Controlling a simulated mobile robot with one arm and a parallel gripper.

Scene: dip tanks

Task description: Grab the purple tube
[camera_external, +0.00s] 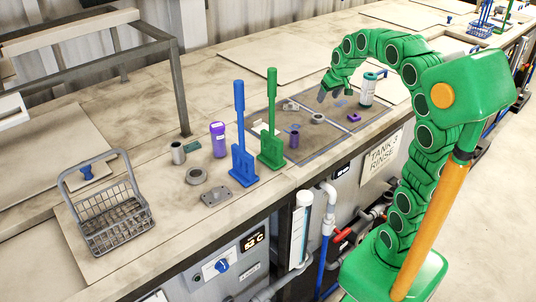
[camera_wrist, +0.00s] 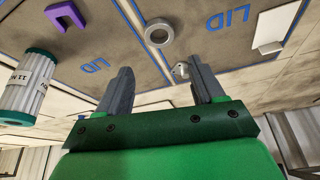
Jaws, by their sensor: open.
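A taller purple container with a label (camera_external: 218,140) stands further left on the counter. My gripper (camera_external: 323,96) is open and empty above the back right part of the panel. In the wrist view, its two fingers (camera_wrist: 158,85) are apart with nothing between them. Neither purple upright piece shows in the wrist view; only a purple U-shaped piece (camera_wrist: 66,15) does.
A white canister with teal ends (camera_external: 367,90) stands beside my gripper. A grey ring (camera_external: 317,118) and the purple U-shaped piece (camera_external: 354,117) lie on the panel. A wire basket (camera_external: 112,212) stands far left.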

